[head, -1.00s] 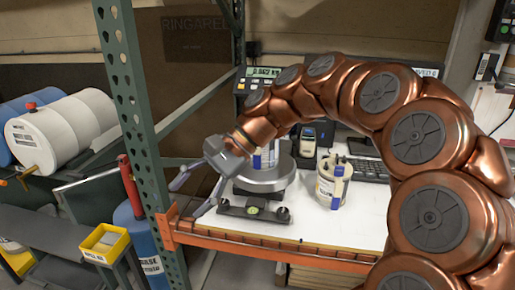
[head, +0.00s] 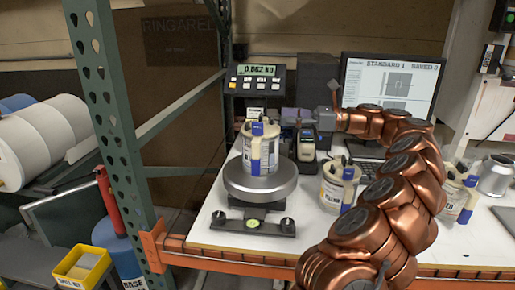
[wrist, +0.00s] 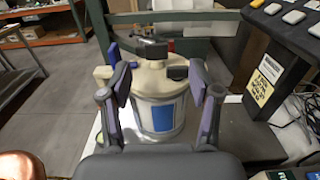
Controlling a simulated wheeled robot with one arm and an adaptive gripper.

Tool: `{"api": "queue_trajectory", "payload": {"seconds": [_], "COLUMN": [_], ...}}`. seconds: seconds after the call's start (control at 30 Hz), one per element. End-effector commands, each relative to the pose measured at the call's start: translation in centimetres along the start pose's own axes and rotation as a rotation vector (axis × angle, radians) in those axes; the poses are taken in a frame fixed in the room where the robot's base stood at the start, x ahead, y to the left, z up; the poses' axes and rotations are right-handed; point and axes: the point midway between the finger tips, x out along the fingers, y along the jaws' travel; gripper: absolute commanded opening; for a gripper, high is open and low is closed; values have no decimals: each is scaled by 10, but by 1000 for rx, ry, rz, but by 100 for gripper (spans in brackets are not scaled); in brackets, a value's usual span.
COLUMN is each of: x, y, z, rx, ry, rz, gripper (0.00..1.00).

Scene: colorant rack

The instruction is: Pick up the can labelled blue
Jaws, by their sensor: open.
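A white can with a blue patch on its label and a cream lid (head: 262,150) stands upright on the round pan of the scale (head: 260,184). In the wrist view the can (wrist: 160,115) fills the middle, its blue patch facing me. My gripper (wrist: 159,82) is open, with one finger at each side of the can; I cannot tell whether they touch it. In the head view my gripper (head: 292,118) is at the can's right and rear, partly lost among the things behind. Label words on the can are too small to read.
A similar can (head: 338,186) stands on the white table right of the scale, and another (head: 457,196) is partly behind my arm. The scale's display (head: 257,78) reads 0.862 kg. A monitor (head: 392,82) and keyboard stand behind. A green rack post (head: 108,120) rises at left.

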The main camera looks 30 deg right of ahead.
Motion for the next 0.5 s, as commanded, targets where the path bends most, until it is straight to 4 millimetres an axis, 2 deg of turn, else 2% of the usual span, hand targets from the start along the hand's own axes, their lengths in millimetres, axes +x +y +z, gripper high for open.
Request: {"api": "queue_trajectory", "payload": {"seconds": [0.2,0.5], "x": [20,38], "y": [1,3], "z": [1,1], "rx": [1,1], "ry": [-1,-1], "rz": [4,4], "gripper": [62,62]}}
